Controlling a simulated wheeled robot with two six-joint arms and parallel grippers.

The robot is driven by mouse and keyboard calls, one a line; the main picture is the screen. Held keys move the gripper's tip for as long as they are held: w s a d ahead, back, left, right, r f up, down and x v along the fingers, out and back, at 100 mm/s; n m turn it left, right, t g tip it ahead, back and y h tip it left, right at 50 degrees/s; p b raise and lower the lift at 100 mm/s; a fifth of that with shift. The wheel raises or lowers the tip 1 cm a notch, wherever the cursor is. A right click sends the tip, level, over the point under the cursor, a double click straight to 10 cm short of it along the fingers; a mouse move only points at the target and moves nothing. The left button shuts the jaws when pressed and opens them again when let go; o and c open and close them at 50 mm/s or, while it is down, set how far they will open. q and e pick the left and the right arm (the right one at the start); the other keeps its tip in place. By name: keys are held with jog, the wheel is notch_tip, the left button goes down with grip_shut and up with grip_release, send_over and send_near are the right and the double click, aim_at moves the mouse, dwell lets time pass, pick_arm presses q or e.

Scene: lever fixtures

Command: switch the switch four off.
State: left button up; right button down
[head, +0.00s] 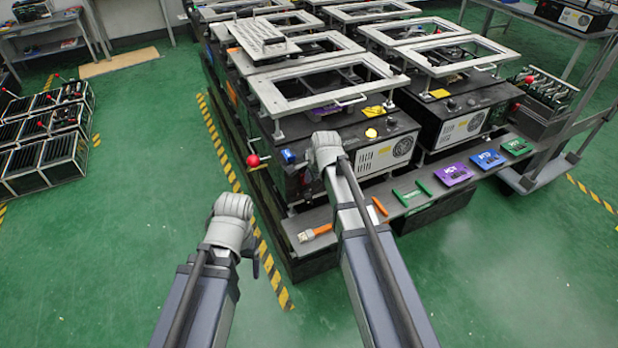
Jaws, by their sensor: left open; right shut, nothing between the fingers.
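I cannot tell which fixture is switch four, as no number is readable. A lever with a red ball knob (253,160) sticks out at the near left corner of the long bench, beside a small blue part (288,156). My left gripper (234,206) is open and empty over the green floor, left of the bench and below the red knob in the picture. My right gripper (325,148) is shut and empty in front of the nearest black unit (378,158), hiding part of its front. The wrists hide the fingertips of both grippers.
Racks with red-knobbed levers (45,130) stand on the floor at the left. The bench edge (425,195) carries purple, blue and green blocks, a green frame and orange-handled tools. Grey metal frames (318,95) cover the units.

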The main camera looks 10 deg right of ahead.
jog(key=shift+w+a+r, duration=0.1)
jog(key=shift+w, duration=0.1)
jog(key=s+f+p+v, duration=0.1)
jog(key=s+p+v, duration=0.1)
jog(key=p+v, duration=0.8)
jog(key=shift+d+v, duration=0.25)
jog(key=shift+v, duration=1)
jog(key=shift+w+f, duration=0.1)
jog(key=shift+w, duration=0.05)
jog(key=shift+f+g, duration=0.5)
jog(key=shift+g, duration=0.3)
jog(key=shift+s, duration=0.2)
jog(key=shift+f, duration=0.1)
